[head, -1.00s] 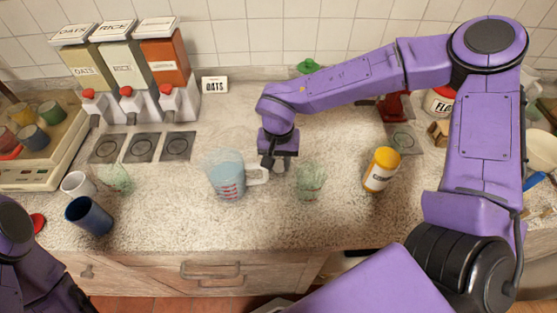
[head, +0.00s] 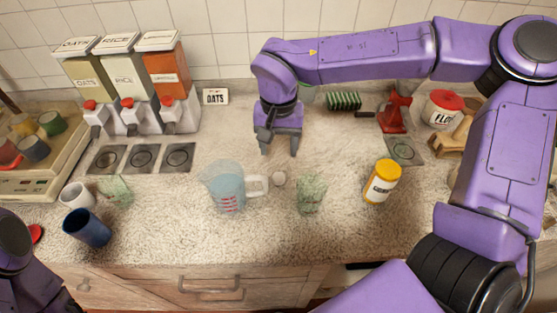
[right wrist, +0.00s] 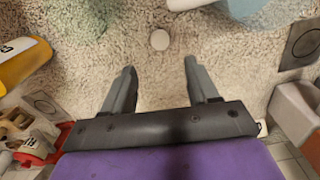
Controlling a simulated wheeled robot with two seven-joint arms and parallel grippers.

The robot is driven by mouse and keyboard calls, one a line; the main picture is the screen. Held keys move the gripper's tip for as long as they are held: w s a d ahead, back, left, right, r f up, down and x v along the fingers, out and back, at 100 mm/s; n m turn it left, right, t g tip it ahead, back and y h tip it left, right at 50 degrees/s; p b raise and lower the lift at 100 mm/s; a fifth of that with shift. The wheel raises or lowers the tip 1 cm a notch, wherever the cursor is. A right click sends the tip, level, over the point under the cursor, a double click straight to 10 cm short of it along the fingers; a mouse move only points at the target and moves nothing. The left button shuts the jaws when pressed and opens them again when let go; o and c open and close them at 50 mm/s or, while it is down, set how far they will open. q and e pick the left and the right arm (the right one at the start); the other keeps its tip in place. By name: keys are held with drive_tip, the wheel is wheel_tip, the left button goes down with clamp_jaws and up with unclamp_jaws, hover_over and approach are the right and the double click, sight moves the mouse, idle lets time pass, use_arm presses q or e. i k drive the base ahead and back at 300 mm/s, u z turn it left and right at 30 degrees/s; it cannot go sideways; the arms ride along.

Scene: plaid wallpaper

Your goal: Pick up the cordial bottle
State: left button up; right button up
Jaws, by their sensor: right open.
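The cordial bottle (head: 381,184) appears to be the yellow-orange container with a white label, its lettering only partly legible. It stands upright on the counter, right of the green glass. At the left edge of the right wrist view, a yellow body with a white label (right wrist: 22,62) shows, cut off by the frame. My right gripper (head: 278,151) is open and empty, pointing down above the counter, well left of the bottle. Its two fingers (right wrist: 160,72) also show apart in the right wrist view. My left arm enters at lower left; its gripper is out of view.
A measuring jug (head: 227,190) with blue liquid, a small white round thing (head: 278,179) and a green glass (head: 311,190) stand in front of my right gripper. A red device (head: 394,112) and flour jar (head: 441,108) are behind the bottle. Counter around the bottle is clear.

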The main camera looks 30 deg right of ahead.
sight(389, 168)
drive_tip(key=k, duration=1)
